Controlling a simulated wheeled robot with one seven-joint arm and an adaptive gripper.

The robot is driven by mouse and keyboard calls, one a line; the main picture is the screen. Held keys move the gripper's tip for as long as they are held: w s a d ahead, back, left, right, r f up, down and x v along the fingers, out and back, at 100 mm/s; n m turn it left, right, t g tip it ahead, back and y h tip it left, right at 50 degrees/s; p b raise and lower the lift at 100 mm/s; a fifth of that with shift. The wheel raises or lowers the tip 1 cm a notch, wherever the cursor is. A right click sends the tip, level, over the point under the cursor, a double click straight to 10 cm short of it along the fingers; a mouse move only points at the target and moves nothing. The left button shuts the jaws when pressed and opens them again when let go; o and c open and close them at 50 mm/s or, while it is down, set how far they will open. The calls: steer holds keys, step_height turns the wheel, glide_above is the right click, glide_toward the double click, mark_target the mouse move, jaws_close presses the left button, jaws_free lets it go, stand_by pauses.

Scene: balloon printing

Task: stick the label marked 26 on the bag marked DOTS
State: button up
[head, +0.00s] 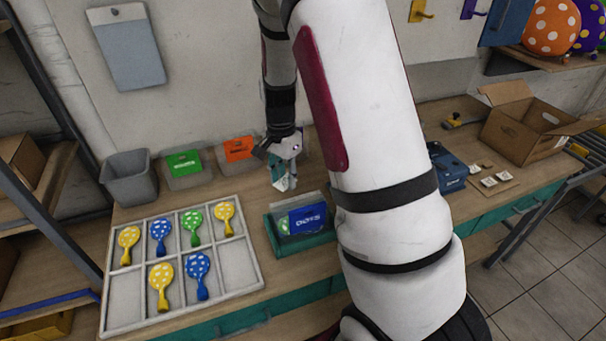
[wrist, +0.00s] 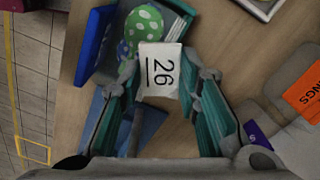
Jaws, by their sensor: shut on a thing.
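The label marked 26 (wrist: 160,72) is a small white piece, pinched between the fingertips of my gripper (wrist: 163,88) in the wrist view. In the head view my gripper (head: 284,172) is above the table, behind the DOTS bag. The DOTS bag has a blue header (head: 307,218) and sits in a teal holder (head: 272,237). In the wrist view the blue header (wrist: 96,45) is at upper left. A green spotted balloon (wrist: 143,24) shows beyond the label, which covers part of the view of the bag. The label appears apart from the bag, but the gap is unclear.
A white divided tray (head: 235,262) with several spotted balloons lies left of the holder. Green-header (head: 184,163) and orange-header (head: 239,149) bags and a grey bin (head: 130,178) stand behind. A blue device (head: 447,166), small labels (head: 490,181) and a cardboard box (head: 522,127) are right.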

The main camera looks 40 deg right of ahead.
steer(key=shift+s+d+f+m+b, duration=0.4)
steer(key=shift+s+f+m, duration=0.15)
steer(key=shift+f, duration=0.65)
steer(key=shift+s+d+f+m+b, duration=0.35)
steer(key=shift+s+f+m, duration=0.2)
steer(key=shift+f, duration=0.6)
steer(key=shift+s+d+f+m+b, duration=0.4)
steer(key=shift+s+f+m, duration=0.15)
steer(key=shift+f, duration=0.65)
steer(key=o, duration=0.8)
steer(key=shift+r+p, duration=1.45)
steer(key=shift+r, duration=2.55)
